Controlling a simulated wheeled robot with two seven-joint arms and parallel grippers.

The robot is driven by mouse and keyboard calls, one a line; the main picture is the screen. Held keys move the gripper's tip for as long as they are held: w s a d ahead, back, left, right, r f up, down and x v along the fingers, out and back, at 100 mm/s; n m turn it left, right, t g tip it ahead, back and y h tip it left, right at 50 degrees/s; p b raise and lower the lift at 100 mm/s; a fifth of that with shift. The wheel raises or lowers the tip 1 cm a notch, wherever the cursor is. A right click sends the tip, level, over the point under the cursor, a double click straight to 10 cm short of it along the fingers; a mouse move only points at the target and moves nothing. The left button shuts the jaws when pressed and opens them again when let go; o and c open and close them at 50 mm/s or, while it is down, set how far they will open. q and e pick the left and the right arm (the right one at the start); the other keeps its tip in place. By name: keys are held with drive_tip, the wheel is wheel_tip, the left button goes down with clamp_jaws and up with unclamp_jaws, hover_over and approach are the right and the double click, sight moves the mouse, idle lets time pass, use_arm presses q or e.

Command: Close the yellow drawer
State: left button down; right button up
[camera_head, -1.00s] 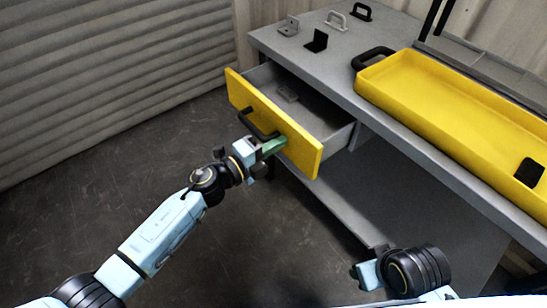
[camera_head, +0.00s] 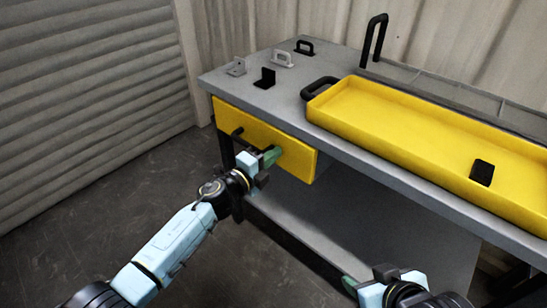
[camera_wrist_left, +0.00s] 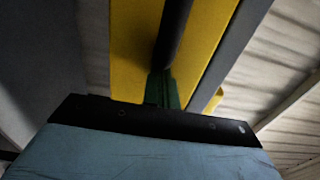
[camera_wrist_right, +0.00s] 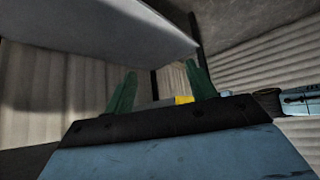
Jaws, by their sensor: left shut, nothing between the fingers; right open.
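The yellow drawer front (camera_head: 295,160) sits against the grey workbench in the head view, with no gap visible above it. Its black bar handle (camera_head: 237,132) is partly hidden behind my left gripper. My left gripper (camera_head: 272,156) is shut and empty, its green fingertips at the drawer front beside the handle. In the left wrist view the green fingers (camera_wrist_left: 162,90) point at the yellow front (camera_wrist_left: 135,55) near the dark handle (camera_wrist_left: 172,35). My right gripper (camera_wrist_right: 160,88) is open and empty, low in front of the bench; it also shows in the head view (camera_head: 350,283).
On the workbench (camera_head: 330,140) stand a long yellow tray (camera_head: 400,150) holding a black bracket (camera_head: 481,172). Several small brackets and handles, including a black bracket (camera_head: 265,78), stand at the back left. A lower shelf (camera_head: 340,225) lies beneath. The floor at left is clear.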

use_arm(q)
drive_tip(key=shift+w+d+r, duration=0.1)
drive_tip(key=shift+d+r, duration=0.1)
drive_tip(key=shift+r, duration=0.15)
use_arm(e)
drive_tip(key=shift+s, duration=0.1)
drive_tip(key=s+d+f+g+h+p, duration=0.1)
drive_tip(key=s+d+f+g+p, duration=0.2)
drive_tip(key=s, duration=0.4)
use_arm(q)
drive_tip(key=p+v, duration=0.2)
drive_tip(key=v, duration=1.2)
drive_tip(key=shift+a+f, duration=0.2)
drive_tip(key=shift+f, duration=0.1)
use_arm(e)
wheel_tip(320, 180, down, 8)
drive_tip(key=w+d+g, duration=0.1)
drive_tip(key=shift+w+d+g+h, duration=0.3)
drive_tip(key=shift+d+g+h, duration=0.1)
